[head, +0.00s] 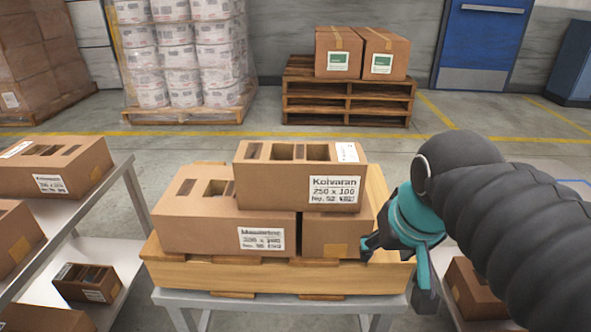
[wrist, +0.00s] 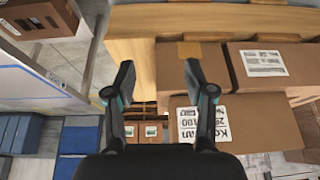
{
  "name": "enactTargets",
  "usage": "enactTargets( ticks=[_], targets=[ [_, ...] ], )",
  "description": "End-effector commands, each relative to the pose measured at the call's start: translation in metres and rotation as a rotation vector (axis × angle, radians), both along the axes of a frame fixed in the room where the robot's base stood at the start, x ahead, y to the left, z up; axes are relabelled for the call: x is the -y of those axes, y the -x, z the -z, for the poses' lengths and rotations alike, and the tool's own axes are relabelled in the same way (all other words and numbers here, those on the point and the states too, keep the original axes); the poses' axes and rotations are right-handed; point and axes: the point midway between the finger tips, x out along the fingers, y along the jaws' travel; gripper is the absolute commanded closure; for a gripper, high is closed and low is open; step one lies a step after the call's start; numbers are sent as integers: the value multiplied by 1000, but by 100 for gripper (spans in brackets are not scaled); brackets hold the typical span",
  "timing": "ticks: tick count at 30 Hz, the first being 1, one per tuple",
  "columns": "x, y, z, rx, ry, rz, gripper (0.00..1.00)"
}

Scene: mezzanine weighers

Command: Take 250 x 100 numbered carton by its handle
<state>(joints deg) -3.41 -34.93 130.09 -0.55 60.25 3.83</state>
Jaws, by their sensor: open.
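The carton labelled Kolvaran 250 x 100 (head: 262,187) lies on top of two brown cartons, with slots and openings in its upper face. Its label also shows in the wrist view (wrist: 203,124), where the carton (wrist: 262,122) is at lower right. No separate handle can be made out. The lower left carton (head: 185,232) has a similar label, hard to read. The lower right carton (head: 318,232) is partly covered. My gripper (head: 393,268) is open and empty, at the right front of the stack. In the wrist view its fingers (wrist: 160,76) are spread, with nothing held.
The stack stands on a wooden pallet (head: 270,277) on a pale stand. A shelf rack (head: 140,200) with cartons is at left; another carton (head: 475,290) sits low at right. Behind, across open floor, are wrapped sacks (head: 180,55) and two cartons on stacked pallets (head: 345,95).

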Motion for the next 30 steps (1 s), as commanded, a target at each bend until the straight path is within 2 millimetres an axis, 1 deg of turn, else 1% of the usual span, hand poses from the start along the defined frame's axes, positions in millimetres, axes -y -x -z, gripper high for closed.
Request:
enactTargets(
  ticks=[1, 6, 12, 15, 18, 21, 23, 27, 30],
  targets=[
    [-7, -15, -22, -19, -3, -7, 46],
    [-33, -57, -83, -95, -12, -11, 46],
    [-68, -103, -143, -182, -10, -3, 46],
    [-87, -122, -167, -221, -6, 3, 46],
    [-105, -136, -185, -255, 0, 12, 46],
    [-118, -146, -197, -280, 5, 19, 46],
    [-124, -150, -202, -291, 8, 23, 46],
    [-132, -154, -207, -308, 13, 29, 46],
    [-133, -156, -200, -312, 14, 30, 46]
  ],
)
